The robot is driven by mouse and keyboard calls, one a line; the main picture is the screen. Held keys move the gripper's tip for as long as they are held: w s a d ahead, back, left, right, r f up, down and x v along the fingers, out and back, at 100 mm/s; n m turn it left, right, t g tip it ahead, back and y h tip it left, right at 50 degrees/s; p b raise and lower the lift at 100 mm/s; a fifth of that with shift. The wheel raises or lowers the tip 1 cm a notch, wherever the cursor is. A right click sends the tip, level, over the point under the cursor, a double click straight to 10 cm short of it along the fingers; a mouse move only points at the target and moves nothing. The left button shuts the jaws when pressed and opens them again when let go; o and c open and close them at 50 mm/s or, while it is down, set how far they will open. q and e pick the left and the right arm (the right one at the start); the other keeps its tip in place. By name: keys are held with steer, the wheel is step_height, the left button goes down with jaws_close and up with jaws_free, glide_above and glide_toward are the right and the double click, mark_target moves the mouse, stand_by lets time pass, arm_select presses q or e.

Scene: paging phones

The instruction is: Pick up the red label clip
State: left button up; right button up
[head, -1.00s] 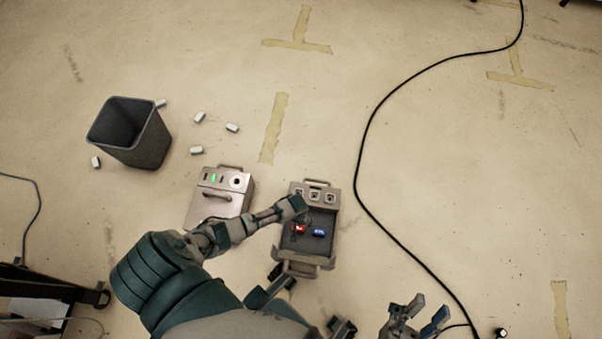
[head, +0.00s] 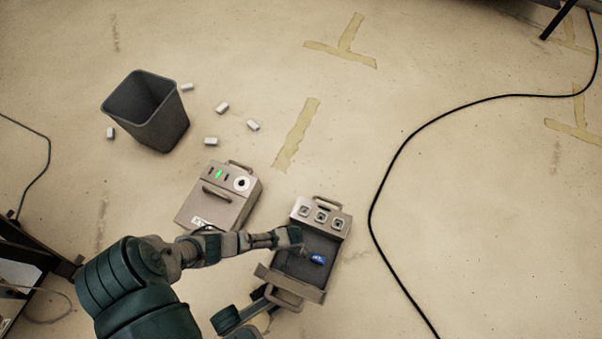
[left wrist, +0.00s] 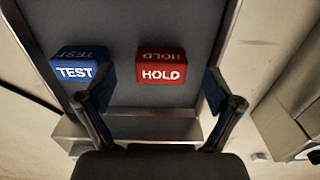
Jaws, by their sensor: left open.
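The red label clip, marked HOLD (left wrist: 162,68), lies on the dark floor of an open grey case (head: 318,294). In the left wrist view it sits between the two spread fingers of my left gripper (left wrist: 158,84), with space on either side. In the head view my left gripper (head: 296,240) is over the left part of the case and hides the red clip. A blue clip marked TEST (left wrist: 75,70) lies to the left of the red one in the left wrist view and also shows in the head view (head: 317,258). My right gripper is out of view.
A closed grey box (head: 206,211) with a green light stands left of the case. A dark bin (head: 150,117) stands farther back, with several small white pieces around it. A black cable (head: 373,200) runs over the floor at right. The floor between is clear.

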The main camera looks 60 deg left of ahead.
arm_select(q)
steer(key=f, duration=0.1)
steer(key=f+b, duration=0.2)
steer(key=f, duration=0.1)
steer(key=shift+s, duration=0.25)
steer(key=shift+w+r, duration=0.2)
steer(key=c, duration=1)
steer(key=shift+r, duration=0.1)
steer(key=shift+c, duration=0.2)
